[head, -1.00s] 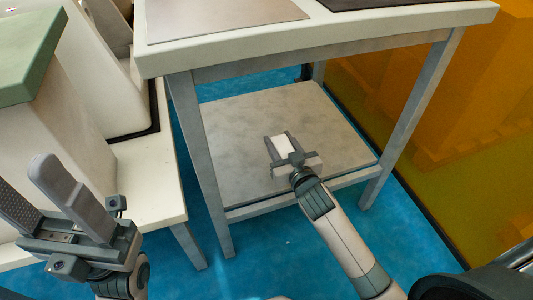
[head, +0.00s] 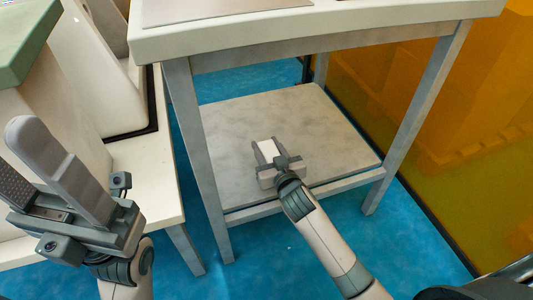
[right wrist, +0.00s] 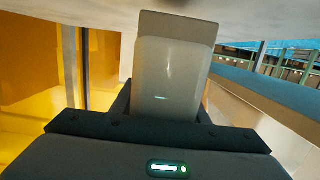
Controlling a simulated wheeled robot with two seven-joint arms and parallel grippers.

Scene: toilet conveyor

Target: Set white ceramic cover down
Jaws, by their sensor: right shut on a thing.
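The white ceramic cover (head: 266,148) is a small pale block between the fingers of my right gripper (head: 265,149), over the lower shelf (head: 232,122) of the grey-legged table. My right gripper is shut on it. In the right wrist view the cover (right wrist: 168,75) shows as a smooth pale block between the dark fingers, close to a pale flat surface at the top. I cannot tell whether the cover touches the shelf. My left gripper (head: 16,150) is empty and open at the left, its fingers apart.
The table top (head: 330,30) and its legs (head: 200,150) frame the space around my right arm. A white bench (head: 150,185) stands on the left. An orange transparent panel (head: 430,110) is at the right. The shelf around the cover is bare.

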